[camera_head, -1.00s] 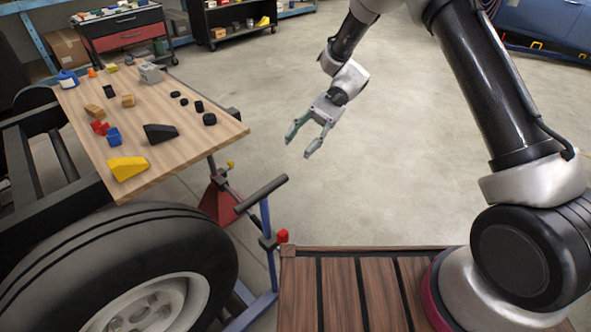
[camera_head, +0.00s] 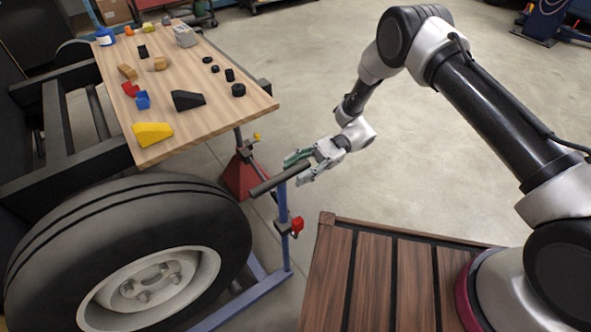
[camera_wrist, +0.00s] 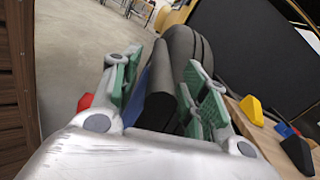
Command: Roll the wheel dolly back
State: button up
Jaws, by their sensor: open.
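The wheel dolly (camera_head: 283,218) is a blue frame with an upright post, a red knob (camera_head: 296,225) and a dark grip bar (camera_head: 262,187) on top. Its low blue rails reach in beside the big tyre (camera_head: 140,215). My gripper (camera_head: 298,168) is open at the grip bar's right part, with its green-padded fingers to either side of the bar in the picture. In the wrist view the dark bar (camera_wrist: 160,100) lies between the two open fingers. I cannot tell whether a pad touches it. The tyre also shows beyond the fingers in the wrist view (camera_wrist: 192,50).
A wooden board (camera_head: 205,115) with wedges, blocks and small parts lies above the tyre on a dark frame (camera_head: 70,165). A red jack stand (camera_head: 240,178) stands behind the dolly. My slatted wooden deck is in front. The concrete floor right of the dolly is clear.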

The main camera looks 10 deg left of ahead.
jog(key=shift+s+a, duration=0.35)
jog(key=shift+s, duration=0.1)
